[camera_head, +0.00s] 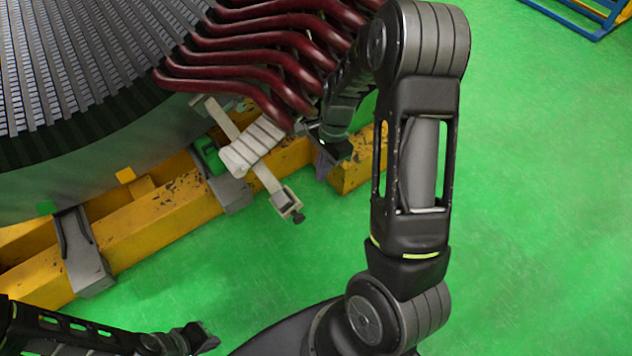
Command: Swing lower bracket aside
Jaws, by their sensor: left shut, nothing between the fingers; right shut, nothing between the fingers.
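A pale grey bracket (252,147) with a ribbed block and a long bar sits at the stator's lower edge, below the dark red coil ends (270,42). Its bar slants from upper left down to a small end piece with a dark knob (291,207) over the floor. My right gripper (326,150) is shut, just right of the bracket and under the coil ends. Whether it touches the bracket cannot be told. My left gripper (207,338) is shut and empty at the bottom edge, well away from the bracket.
The large slotted stator (110,135) fills the upper left. A worn yellow beam (160,222) with grey supports (82,262) runs beneath it. A blue frame (580,14) stands at the top right. The green floor on the right is clear.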

